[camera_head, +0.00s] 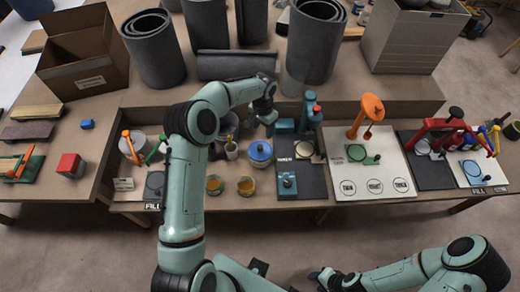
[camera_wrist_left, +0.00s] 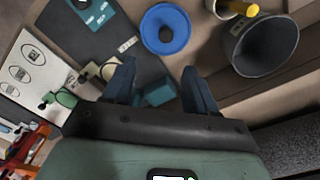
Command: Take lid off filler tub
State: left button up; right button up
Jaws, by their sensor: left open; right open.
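A round tub with a blue lid (camera_head: 260,150) stands on the bench, left of a dark mat. The lid has a dark knob at its middle and sits on the tub. In the left wrist view the lid is a blue disc (camera_wrist_left: 180,38) beyond my fingertips. My left gripper (camera_head: 268,116) is just behind the tub, apart from it. In the left wrist view the left gripper (camera_wrist_left: 158,68) is open, with nothing held between its fingers. My right gripper (camera_head: 324,278) is open and low in front of the bench, far from the tub.
Two small cups with orange contents (camera_head: 245,186) stand in front of the tub. A teal tool (camera_head: 285,126) is close right of my left gripper. A dark grey bucket (camera_wrist_left: 262,48) stands near the lid in the wrist view. Grey rolls (camera_head: 315,45) stand behind.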

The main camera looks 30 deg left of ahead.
pick_arm(q)
send_over(260, 147)
jog(key=f, duration=0.5)
jog(key=d+f, duration=0.1)
jog(key=f, duration=0.1)
jog(key=shift+w+f, duration=0.15)
jog(key=shift+a+f+p, duration=0.15)
jog(key=shift+f, duration=0.75)
jog(key=shift+a+f+p, duration=0.1)
jog(key=shift+a+f, duration=0.1)
jog(key=shift+f, duration=0.75)
jog(key=shift+a+f+p, duration=0.15)
jog(key=shift+f, duration=0.75)
jog(key=shift+c, duration=0.3)
grip_shut()
